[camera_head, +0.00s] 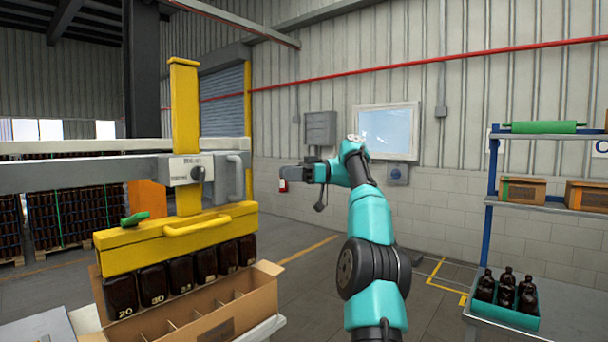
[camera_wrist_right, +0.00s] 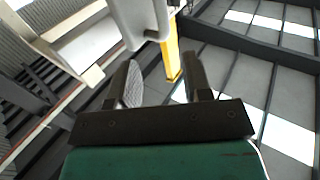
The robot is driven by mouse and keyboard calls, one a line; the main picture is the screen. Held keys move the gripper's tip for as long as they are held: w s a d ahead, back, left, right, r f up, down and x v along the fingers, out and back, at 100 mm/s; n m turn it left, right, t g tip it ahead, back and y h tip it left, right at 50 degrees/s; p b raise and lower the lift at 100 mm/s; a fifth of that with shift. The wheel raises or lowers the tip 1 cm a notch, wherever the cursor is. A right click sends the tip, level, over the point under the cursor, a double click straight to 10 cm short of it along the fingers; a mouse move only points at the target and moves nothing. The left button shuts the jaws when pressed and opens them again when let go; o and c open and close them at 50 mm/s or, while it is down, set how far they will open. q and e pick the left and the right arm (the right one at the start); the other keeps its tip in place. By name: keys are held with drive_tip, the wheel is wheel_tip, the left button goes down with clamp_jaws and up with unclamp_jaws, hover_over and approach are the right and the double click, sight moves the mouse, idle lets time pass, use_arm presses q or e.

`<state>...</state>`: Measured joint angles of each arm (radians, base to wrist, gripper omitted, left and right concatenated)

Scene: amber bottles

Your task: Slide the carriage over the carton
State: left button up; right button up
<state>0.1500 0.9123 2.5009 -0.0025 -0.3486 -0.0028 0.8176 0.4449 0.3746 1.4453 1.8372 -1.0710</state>
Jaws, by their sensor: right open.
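The open brown carton (camera_head: 262,300) with dividers sits below and to the right of the bottles. My right gripper (camera_head: 291,176) is open and empty, right of the handle and apart from it. In the right wrist view, the gripper (camera_wrist_right: 160,80) faces the yellow post (camera_wrist_right: 172,60).
The yellow head has a yellow bar handle (camera_head: 210,225) and a green lever (camera_head: 135,218). A blue-framed shelf (camera_head: 490,220) at right holds cartons and a teal crate of bottles (camera_head: 507,314). Stacked bottles (camera_head: 75,215) stand behind at left. Open floor lies between.

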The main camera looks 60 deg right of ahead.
drive_tip(key=shift+v, duration=2.2)
drive_tip(key=shift+w+f, duration=0.1)
